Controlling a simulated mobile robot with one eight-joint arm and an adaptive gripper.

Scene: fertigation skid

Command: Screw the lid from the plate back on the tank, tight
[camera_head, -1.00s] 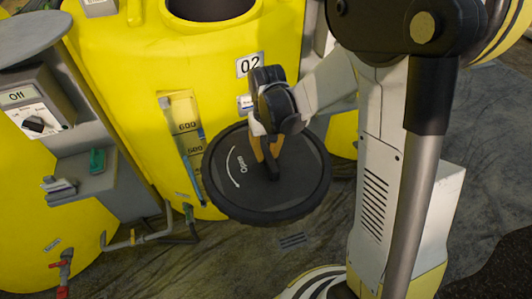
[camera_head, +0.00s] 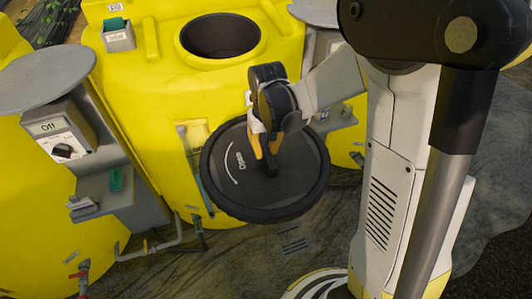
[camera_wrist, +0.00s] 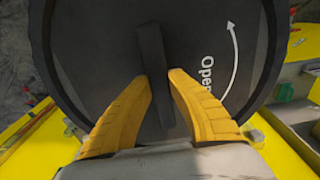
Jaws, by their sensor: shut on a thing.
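The lid (camera_head: 228,190) is a large black disc with a raised bar handle and the word "Open" beside a curved arrow. My gripper (camera_head: 268,160) is shut on the lid's handle and holds the lid in the air in front of the yellow tank. In the wrist view the two yellow fingers of my gripper (camera_wrist: 160,95) stand on either side of the black handle, and the lid (camera_wrist: 100,60) fills most of the picture. The tank (camera_head: 165,85) has an open round mouth on top, above and behind the lid. The lid hides part of the tank's front.
A round grey plate (camera_head: 45,75) stands empty at the left, above a control box (camera_head: 62,138) reading "Off". A grey shelf (camera_head: 105,195) with small items is below it. A small box (camera_head: 118,38) sits on the tank top. Another grey plate (camera_head: 312,12) shows at the right.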

